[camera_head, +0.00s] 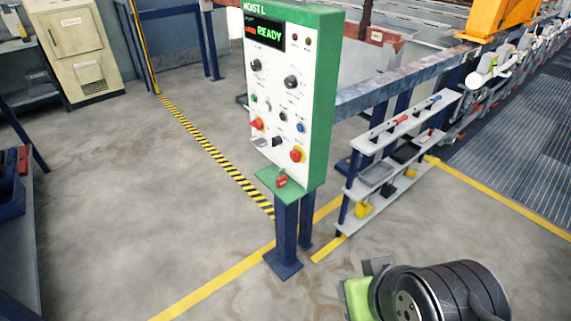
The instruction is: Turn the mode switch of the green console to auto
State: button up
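The green console (325,95) stands on dark blue posts near the middle, with its white front panel turned toward me and to the left. A smaller black knob (276,142) sits lower down. The labels are too small to read, so I cannot tell which is the mode switch or where it points. Part of my arm shows at the bottom right, apart from the console. No gripper fingers are visible.
The floor (150,195) left and in front is clear.

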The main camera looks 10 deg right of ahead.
aim_at(276, 141)
jog(key=i+j+u, duration=0.65)
jog(key=i+u, duration=0.65)
jog(key=i+j, duration=0.05)
jog(key=i, duration=0.05)
